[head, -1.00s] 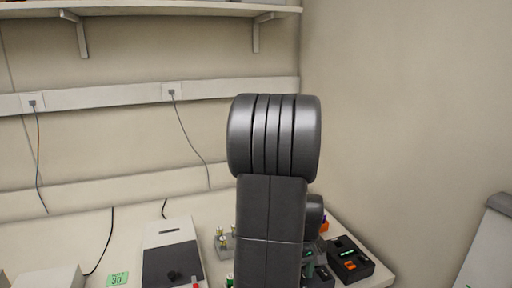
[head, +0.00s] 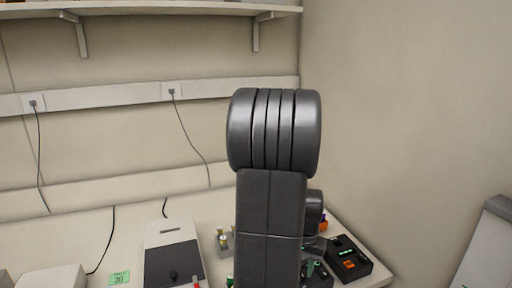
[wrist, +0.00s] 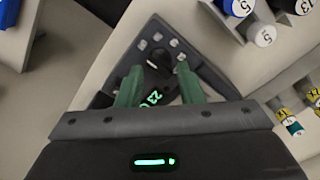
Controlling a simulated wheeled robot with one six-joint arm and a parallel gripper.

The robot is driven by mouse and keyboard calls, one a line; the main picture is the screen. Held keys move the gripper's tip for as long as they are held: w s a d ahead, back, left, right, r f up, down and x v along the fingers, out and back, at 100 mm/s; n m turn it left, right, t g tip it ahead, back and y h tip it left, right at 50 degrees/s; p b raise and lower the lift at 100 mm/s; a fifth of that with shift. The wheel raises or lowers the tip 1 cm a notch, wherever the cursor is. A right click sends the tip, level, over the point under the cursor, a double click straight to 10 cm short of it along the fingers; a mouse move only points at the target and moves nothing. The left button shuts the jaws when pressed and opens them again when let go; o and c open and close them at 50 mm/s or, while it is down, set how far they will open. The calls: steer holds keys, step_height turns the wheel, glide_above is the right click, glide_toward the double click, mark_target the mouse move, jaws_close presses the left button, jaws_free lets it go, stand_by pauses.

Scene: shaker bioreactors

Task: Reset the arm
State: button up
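My gripper (wrist: 158,78) shows in the wrist view with its two green fingers apart and nothing held between them. Beyond the fingers is a dark device (wrist: 205,72) with a round knob, pale buttons and a green lit display. The fingers overlap it in the picture, and I cannot tell whether they touch it. In the head view my arm stands upright in the middle and hides part of the bench; a little green at the gripper (head: 312,268) shows low beside it.
A black box with an orange display (head: 347,262) sits near the bench's right edge. Capped tubes (wrist: 262,36) stand near the gripper. A shelf (head: 150,9) hangs above.

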step_height(320, 180, up, 10)
steer(key=shift+r+b, duration=0.25)
steer(key=shift+b, duration=0.05)
steer(key=shift+s, duration=0.15)
